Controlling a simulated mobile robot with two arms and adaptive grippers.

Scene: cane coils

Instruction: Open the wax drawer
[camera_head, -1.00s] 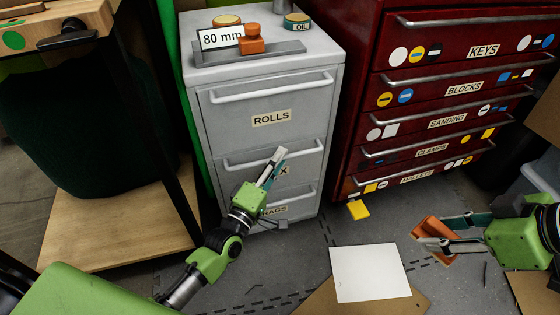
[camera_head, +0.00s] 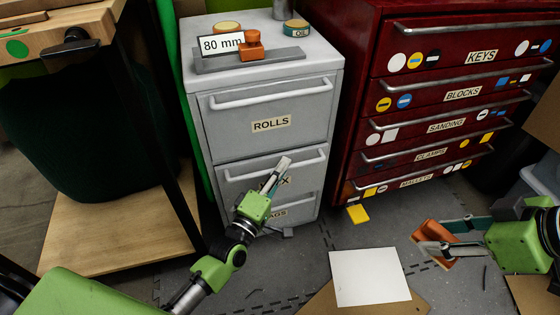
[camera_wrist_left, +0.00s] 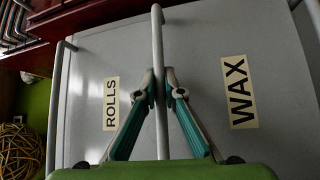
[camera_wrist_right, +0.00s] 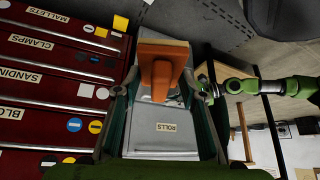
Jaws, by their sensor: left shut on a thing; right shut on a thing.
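The grey cabinet (camera_head: 205,130) has a ROLLS drawer (camera_head: 240,135) on top, the wax drawer (camera_head: 235,185) below it, and another drawer at the bottom. My left gripper (camera_head: 281,165) is at the wax drawer's bar handle (camera_head: 305,162). In the left wrist view the fingers (camera_wrist_left: 159,82) are shut around the handle (camera_wrist_left: 159,125), beside the WAX label (camera_wrist_left: 239,92). The wax drawer looks shut or nearly so; a small gap cannot be told. My right gripper (camera_head: 440,242) is shut on an orange block with a knob (camera_wrist_right: 162,65), well right of the cabinet.
A dark red cabinet (camera_head: 365,105) with several drawers stands right of the grey one. A wooden bench (camera_head: 75,30) is at the left. A white sheet (camera_head: 369,277) and cardboard lie on the floor before the cabinets. An 80 mm sign (camera_head: 221,44) stands on the grey cabinet.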

